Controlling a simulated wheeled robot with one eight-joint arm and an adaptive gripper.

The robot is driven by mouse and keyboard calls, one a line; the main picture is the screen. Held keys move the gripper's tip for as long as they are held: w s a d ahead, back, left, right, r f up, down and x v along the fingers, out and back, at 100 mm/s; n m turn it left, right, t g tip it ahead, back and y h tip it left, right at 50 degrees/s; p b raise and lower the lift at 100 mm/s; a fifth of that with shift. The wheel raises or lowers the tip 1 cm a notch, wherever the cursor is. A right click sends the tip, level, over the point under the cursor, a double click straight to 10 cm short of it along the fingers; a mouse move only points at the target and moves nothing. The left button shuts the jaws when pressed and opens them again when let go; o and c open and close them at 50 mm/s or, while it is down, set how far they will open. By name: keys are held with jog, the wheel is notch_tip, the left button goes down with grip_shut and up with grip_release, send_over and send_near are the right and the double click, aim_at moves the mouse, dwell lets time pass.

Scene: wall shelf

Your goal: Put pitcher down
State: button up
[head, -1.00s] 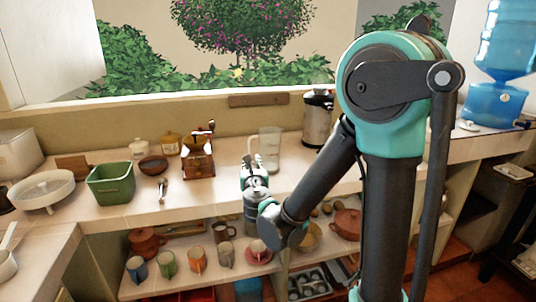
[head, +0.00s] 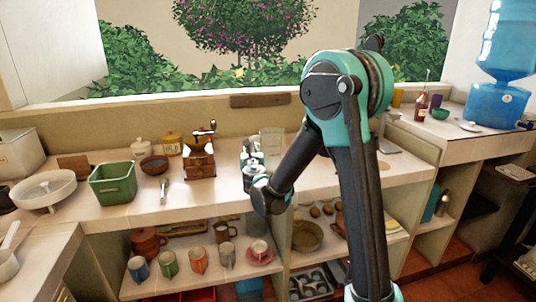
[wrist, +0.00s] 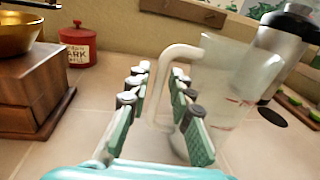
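The pitcher is clear and see-through with a pale handle. It stands upright on the tiled counter in the wrist view (wrist: 228,85), and shows behind my gripper in the head view (head: 272,140). My gripper (wrist: 158,88) is at the handle side of the pitcher, with its fingers spread apart. The pale handle (wrist: 181,52) runs down between the fingers, with a gap visible beside it. The lower part of the handle and the pitcher's base are partly hidden by the right finger. My gripper also shows in the head view (head: 252,158), small and partly covering the pitcher.
A wooden coffee grinder (head: 199,160) stands left of the pitcher. A silver and black dispenser (wrist: 285,50) stands close behind it at right. A red canister (wrist: 78,45) is at the back left. Free counter (head: 222,178) lies between grinder and gripper.

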jog(key=shift+w+a, duration=0.1)
jog(key=shift+w, duration=0.6)
grip_shut()
jog(key=shift+r, duration=0.25)
